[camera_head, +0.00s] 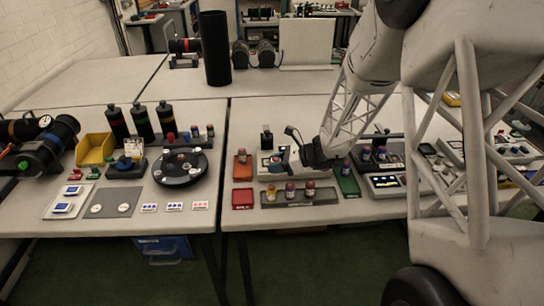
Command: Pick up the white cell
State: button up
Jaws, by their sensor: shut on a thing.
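My gripper (297,158) is at the end of the pale lattice arm, above the middle of the right table. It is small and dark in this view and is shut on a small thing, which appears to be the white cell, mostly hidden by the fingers. A white device (267,172) lies just left of and below the gripper. A dark tray (300,199) in front of it holds several small upright cells, including one with a purple side (290,188). Whether the held cell touches anything below cannot be told.
A red tray (243,198) and a green tray (348,182) flank the dark tray. A tall black cylinder (215,50) stands behind on the left. A round black turntable (180,176) with small items sits on the left table.

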jog(key=shift+s+d+r, duration=0.15)
jog(key=shift+s+d, duration=0.05)
jog(key=shift+s, duration=1.05)
jog(key=shift+s+d+r, duration=0.1)
jog(key=shift+s+d, duration=0.1)
jog(key=shift+s, duration=1.05)
jog(key=shift+d, duration=0.1)
jog(key=s+d+f+m+t+h, duration=0.1)
jog(key=s+d+m+t+h, duration=0.2)
jog(key=d, duration=0.8)
jog(key=s+d+f+m+t+h, duration=0.2)
jog(key=s+d+m+t, duration=0.3)
jog(key=s+d, duration=0.3)
jog(key=d+m, duration=0.1)
jog(key=d, duration=0.2)
jog(key=shift+f+t+h, duration=0.15)
jog(key=shift+t+h, duration=0.15)
jog(key=shift+h, duration=0.1)
jog(key=shift+d, duration=0.15)
jog(key=w+d, duration=0.1)
jog(key=w, duration=0.4)
jog(key=w+d+f, duration=0.1)
jog(key=w, duration=0.4)
jog(key=w+d, duration=0.1)
jog(key=w, duration=0.4)
jog(key=shift+w+d+f, duration=0.2)
jog(key=shift+d+f, duration=0.05)
jog(key=shift+f, duration=0.1)
jog(key=shift+f, duration=1.65)
